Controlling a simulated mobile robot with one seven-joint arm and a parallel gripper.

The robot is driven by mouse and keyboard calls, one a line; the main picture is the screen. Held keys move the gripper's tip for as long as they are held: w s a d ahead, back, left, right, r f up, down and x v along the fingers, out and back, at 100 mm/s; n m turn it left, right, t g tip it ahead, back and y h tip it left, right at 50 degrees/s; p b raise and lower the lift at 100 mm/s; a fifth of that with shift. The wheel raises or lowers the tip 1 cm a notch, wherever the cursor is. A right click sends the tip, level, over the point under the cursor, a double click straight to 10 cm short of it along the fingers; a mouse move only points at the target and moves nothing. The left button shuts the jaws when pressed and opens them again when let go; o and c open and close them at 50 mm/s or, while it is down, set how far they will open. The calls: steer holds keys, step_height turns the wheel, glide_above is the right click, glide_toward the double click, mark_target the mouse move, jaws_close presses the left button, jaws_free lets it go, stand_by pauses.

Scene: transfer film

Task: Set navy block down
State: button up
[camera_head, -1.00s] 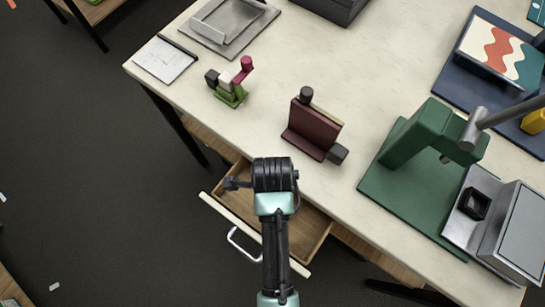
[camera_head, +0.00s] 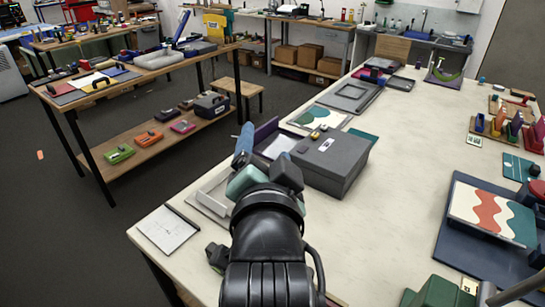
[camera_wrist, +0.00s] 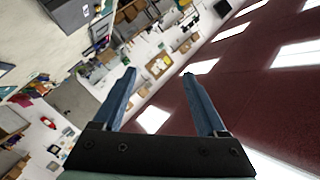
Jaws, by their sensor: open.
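My gripper (camera_head: 244,146) is raised over the back-left part of the near table in the head view, with my dark wrist below it. In the wrist view my gripper (camera_wrist: 158,76) has its two blue fingers spread, with nothing between them. That view looks across the room, with a dark red ceiling and bright panels at the right. I cannot make out a navy block for certain in any current view. My arm hides part of the table in the head view.
A grey box (camera_head: 335,160) and a light tray (camera_head: 212,190) are close to my gripper. A paper sheet (camera_head: 168,230) lies at the left edge. A navy stand (camera_head: 465,245) holds a wavy-patterned panel (camera_head: 493,213). The middle of the pale tabletop (camera_head: 395,190) is clear.

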steer(key=s+r+n+t, duration=0.2)
steer(key=s+r+t, duration=0.1)
steer(key=r, duration=0.6)
steer(key=s+r+n+t, duration=0.3)
steer(key=s+r+t, duration=0.1)
steer(key=r, duration=0.5)
steer(key=s+r+n+t, duration=0.3)
steer(key=s+r, duration=0.2)
steer(key=r, duration=0.4)
steer(key=shift+s+d+r+t, duration=0.25)
steer(key=shift+d+r+t, duration=0.1)
steer(key=shift+d+t, duration=0.1)
steer(key=shift+f, duration=0.15)
